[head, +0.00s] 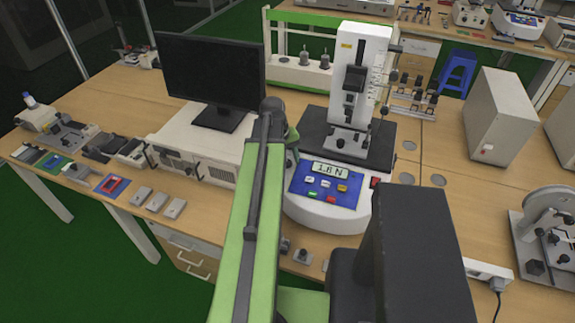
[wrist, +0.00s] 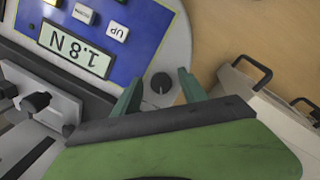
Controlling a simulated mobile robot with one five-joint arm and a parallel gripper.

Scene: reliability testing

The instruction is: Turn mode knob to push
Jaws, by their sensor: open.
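The force tester has a white rounded base (head: 325,214) with a blue panel (head: 325,186) and a display (head: 330,170) reading 1.8 N. In the wrist view, a small dark round knob (wrist: 161,83) with a pale pointer line sits on the white base beside the blue panel. My gripper (wrist: 160,77) is open, its two green fingers on either side of the knob in that picture. I cannot tell whether they reach down around it. In the head view my gripper (head: 292,152) is at the panel's left, and the knob is hidden there.
A black monitor (head: 212,73) stands on a white computer case (head: 188,138) to the left. The tester's column (head: 359,80) rises behind the panel. A grey box (head: 500,115) stands at right. In the wrist view, a pale case with dark handles (wrist: 250,85) lies close beside the right finger.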

